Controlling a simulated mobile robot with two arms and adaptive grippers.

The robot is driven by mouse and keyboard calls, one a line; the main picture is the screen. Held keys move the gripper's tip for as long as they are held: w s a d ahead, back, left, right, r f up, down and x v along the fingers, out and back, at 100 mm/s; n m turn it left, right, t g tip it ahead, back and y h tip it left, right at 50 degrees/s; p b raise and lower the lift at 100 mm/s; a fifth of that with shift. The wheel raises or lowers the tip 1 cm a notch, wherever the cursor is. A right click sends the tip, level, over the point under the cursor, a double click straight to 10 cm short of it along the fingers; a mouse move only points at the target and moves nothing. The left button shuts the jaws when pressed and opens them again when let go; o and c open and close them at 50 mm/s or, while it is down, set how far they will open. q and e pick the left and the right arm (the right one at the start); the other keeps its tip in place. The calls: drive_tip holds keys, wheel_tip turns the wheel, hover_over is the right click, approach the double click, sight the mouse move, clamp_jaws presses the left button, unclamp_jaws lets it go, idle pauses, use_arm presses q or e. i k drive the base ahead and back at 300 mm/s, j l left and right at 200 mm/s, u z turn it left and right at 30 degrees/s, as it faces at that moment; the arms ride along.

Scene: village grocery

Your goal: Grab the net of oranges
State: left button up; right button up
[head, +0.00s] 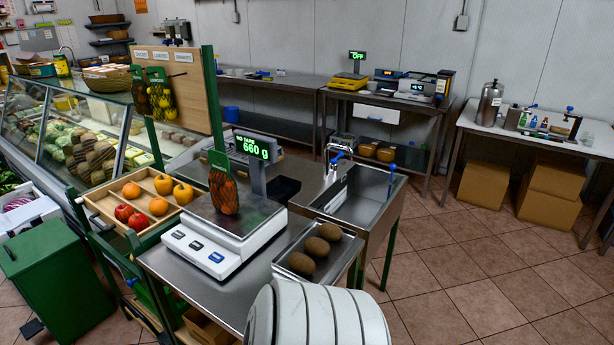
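An orange-filled net (223,191) with a green header stands upright on the steel plate of the white scale (207,250). The scale's green display (250,146) reads 660 g. More nets (161,101) with green headers hang on a wooden board at the upper left; the front one holds yellow fruit. The board's hook on the right, under the third label, shows no net. Neither of my grippers is in view, and nothing is seen touching the net on the scale.
A wooden crate (97,205) of apples and orange fruit sits left of the scale. A steel tray (346,249) with brown kiwi-like fruit lies to its right, beside a steel sink (362,190). A green bin (57,270) stands at the left.

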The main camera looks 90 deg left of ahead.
sight(224, 192)
drive_tip(key=i+u, duration=0.6)
drive_tip(key=u, duration=0.25)
drive_tip(key=i+l+u, duration=0.1)
drive_tip(key=i+u, duration=0.3)
drive_tip(key=k, duration=0.1)
